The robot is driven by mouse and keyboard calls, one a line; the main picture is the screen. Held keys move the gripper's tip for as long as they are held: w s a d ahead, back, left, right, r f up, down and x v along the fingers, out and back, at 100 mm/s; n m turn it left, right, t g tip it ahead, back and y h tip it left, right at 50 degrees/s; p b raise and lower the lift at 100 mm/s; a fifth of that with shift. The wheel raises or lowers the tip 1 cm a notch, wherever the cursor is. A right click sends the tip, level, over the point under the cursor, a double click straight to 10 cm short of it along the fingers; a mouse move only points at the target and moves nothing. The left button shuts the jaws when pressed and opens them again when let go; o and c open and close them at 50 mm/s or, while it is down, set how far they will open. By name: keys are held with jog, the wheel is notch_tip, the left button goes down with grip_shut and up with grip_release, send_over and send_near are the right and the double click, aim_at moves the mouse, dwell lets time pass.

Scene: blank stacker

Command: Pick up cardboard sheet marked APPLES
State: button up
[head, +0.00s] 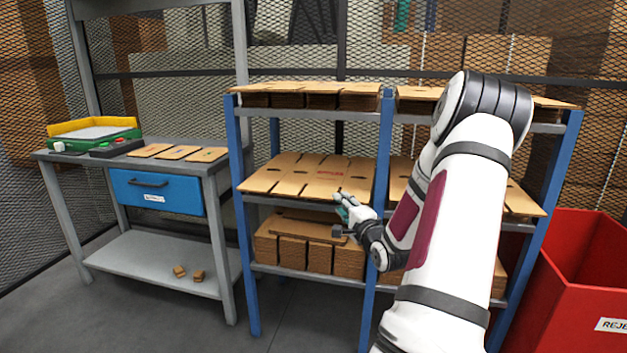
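A flat tan cardboard sheet (305,176) with slots lies on the middle level of the blue-framed rack, in the left bay. It bears small red print near its right side, too small to read surely as APPLES. My gripper (342,201) is at the front edge of this sheet, near its right corner, with its fingers pointing up and left toward it. Whether the fingers touch the sheet or have it between them cannot be told, and their gap is too small to see. My arm hides much of the right bay.
The rack (244,215) holds more sheets above and folded cardboard (293,253) below. A blue post (384,150) stands just right of my gripper. A grey workbench (160,262) with a blue drawer (157,193) is at left. A red reject bin (580,290) is at right.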

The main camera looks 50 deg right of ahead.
aim_at(328, 194)
jog(key=b+x, duration=0.1)
jog(key=x, duration=0.4)
jog(key=b+x, duration=0.1)
jog(key=x, duration=0.1)
jog(key=shift+w+a+f+b, duration=0.15)
jog(key=shift+w+f+b, duration=0.15)
jog(key=shift+w, duration=0.25)
jog(key=shift+w+d+r, duration=0.1)
jog(key=shift+w+d, duration=0.15)
jog(key=shift+w, duration=0.1)
grip_shut()
